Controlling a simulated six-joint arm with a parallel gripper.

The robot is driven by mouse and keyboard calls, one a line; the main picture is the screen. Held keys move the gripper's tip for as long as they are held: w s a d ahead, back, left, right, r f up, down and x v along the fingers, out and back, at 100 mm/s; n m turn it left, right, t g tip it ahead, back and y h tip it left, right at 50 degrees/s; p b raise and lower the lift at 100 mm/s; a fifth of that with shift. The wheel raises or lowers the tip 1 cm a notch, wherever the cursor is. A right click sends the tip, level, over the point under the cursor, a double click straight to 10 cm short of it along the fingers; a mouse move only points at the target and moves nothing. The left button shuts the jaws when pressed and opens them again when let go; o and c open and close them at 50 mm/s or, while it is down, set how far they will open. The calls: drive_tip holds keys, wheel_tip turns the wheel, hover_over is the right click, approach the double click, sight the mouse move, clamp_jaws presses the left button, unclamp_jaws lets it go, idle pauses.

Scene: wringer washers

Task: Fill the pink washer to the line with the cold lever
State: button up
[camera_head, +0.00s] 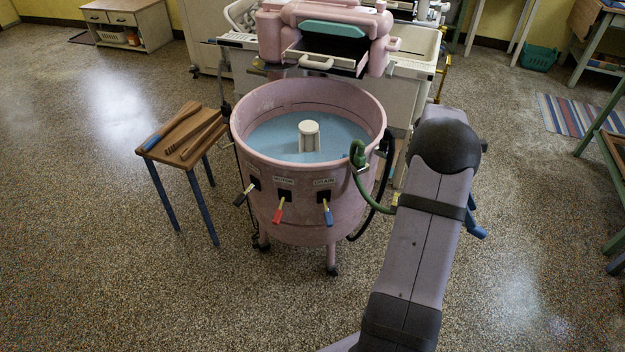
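The pink washer (310,215) stands upright in the middle of the head view, its tub open. My gripper is not visible, perhaps hidden behind my arm.
A green hose (358,158) hooks over the washer's right rim. A pink wringer (325,30) stands above the back of the tub. A small wooden table (165,152) with wooden tools is at left. A pale sink (410,75) is behind. The front left floor is clear.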

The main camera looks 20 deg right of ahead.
drive_tip(key=p, duration=0.1)
drive_tip(key=r+p, duration=0.1)
drive_tip(key=p, duration=0.1)
drive_tip(key=shift+s+d+r+t+y+p, duration=0.1)
drive_tip(key=shift+s+r+t+y+p, duration=0.1)
drive_tip(key=shift+t+y+p, duration=0.1)
drive_tip(key=shift+s+d+r+t+y+p, duration=0.15)
drive_tip(key=shift+t+y+p, duration=0.3)
drive_tip(key=shift+p, duration=1.15)
drive_tip(key=shift+w+p+x, duration=0.15)
drive_tip(key=shift+p+x, duration=0.25)
drive_tip(key=shift+x, duration=1.5)
drive_tip(key=shift+w+p+x, duration=0.15)
drive_tip(key=shift+p+x, duration=0.25)
drive_tip(key=shift+x, duration=1.5)
